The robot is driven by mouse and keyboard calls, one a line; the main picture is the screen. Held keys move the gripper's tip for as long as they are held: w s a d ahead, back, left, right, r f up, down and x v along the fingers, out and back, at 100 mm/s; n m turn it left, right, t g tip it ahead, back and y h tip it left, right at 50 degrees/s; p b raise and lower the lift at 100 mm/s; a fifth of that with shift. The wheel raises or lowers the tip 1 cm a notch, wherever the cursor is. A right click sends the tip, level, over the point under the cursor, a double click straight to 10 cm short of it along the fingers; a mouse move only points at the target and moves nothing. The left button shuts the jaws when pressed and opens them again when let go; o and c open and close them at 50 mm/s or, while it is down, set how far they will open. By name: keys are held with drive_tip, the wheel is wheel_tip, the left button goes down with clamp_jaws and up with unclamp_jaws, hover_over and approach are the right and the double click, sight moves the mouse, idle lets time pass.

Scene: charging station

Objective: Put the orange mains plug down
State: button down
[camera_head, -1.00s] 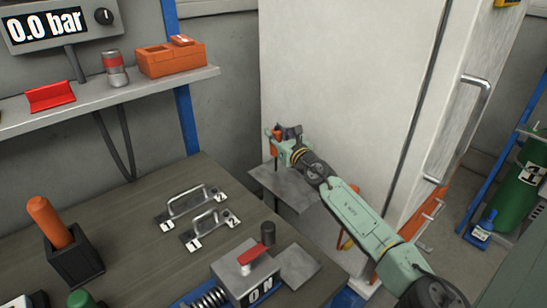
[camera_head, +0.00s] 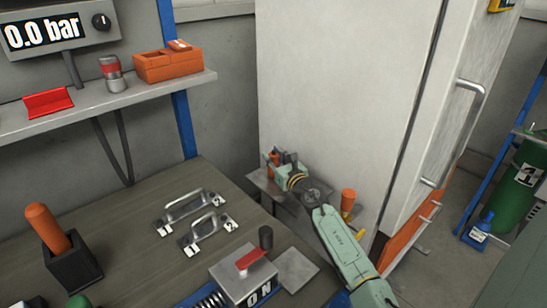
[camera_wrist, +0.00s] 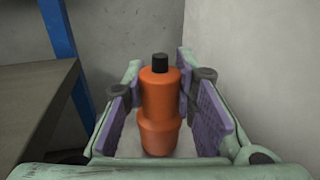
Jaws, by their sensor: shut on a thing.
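The orange mains plug (camera_wrist: 160,112) stands upright between the purple pads of my gripper (camera_wrist: 160,100) in the wrist view, its black tip up. My gripper is shut on it. In the head view my gripper (camera_head: 279,160) is over a small grey plate (camera_head: 259,186) in front of the white cabinet, and a bit of the orange plug (camera_head: 271,170) shows beside the fingers. My gripper and wrist cover part of the plate. I cannot tell whether the plug's lower end touches the plate.
The workbench (camera_head: 140,215) to the left carries two metal handles (camera_head: 196,216), a box with a red lever (camera_head: 245,275) and an orange-handled tool in a black holder (camera_head: 72,255). The white cabinet (camera_head: 340,90) stands close behind my gripper. An orange cylinder (camera_head: 348,200) is right of my wrist.

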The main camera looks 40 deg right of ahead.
drive_tip(key=shift+f, duration=0.25)
drive_tip(key=c, duration=1.3)
unclamp_jaws()
drive_tip(key=shift+r, duration=0.1)
drive_tip(key=shift+r, duration=0.15)
drive_tip(key=s, duration=0.4)
drive_tip(key=s+a+b, duration=0.1)
drive_tip(key=s, duration=0.3)
drive_tip(key=s+a+b, duration=0.1)
drive_tip(key=s, duration=0.3)
